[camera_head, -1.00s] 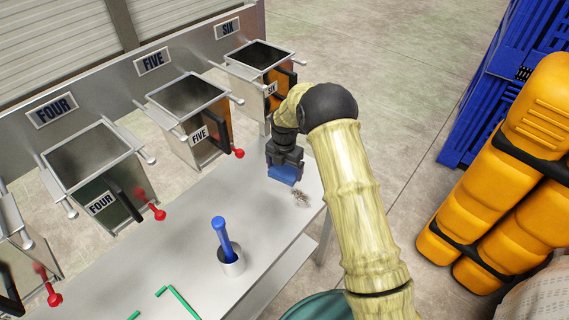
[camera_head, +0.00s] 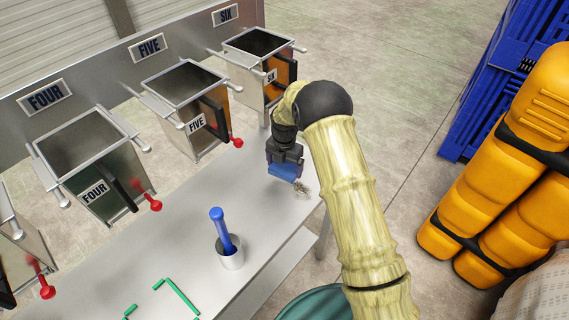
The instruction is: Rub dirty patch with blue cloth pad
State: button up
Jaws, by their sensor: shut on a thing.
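My gripper (camera_head: 285,158) is at the right end of the grey table (camera_head: 190,255), pointing down. It is shut on the blue cloth pad (camera_head: 284,171), which shows below the jaws. The dirty patch (camera_head: 301,192) is a small brownish smudge on the table top, just below and right of the pad in the picture. The pad partly overlaps the patch's near side in this view. I cannot tell whether the pad touches the table.
Metal bins labelled FOUR (camera_head: 88,155), FIVE (camera_head: 185,95) and SIX (camera_head: 258,62) line the table's back. A metal cup (camera_head: 230,258) holds a blue-handled tool (camera_head: 221,228). Orange cases (camera_head: 510,170) stand right of the table.

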aim_at(303, 193)
jog(key=shift+f+b, duration=0.6)
jog(key=shift+f, duration=0.75)
jog(key=shift+f+b, duration=0.55)
jog(key=shift+f, duration=0.45)
jog(key=shift+s+d+r+p, duration=0.15)
jog(key=shift+s+d+p, duration=0.2)
jog(key=shift+s+d, duration=0.85)
jog(key=shift+d, duration=0.35)
jog(key=shift+s+d, duration=0.1)
jog(key=shift+s+d+f, duration=0.2)
jog(key=shift+s+d, duration=1)
jog(key=shift+d, duration=0.3)
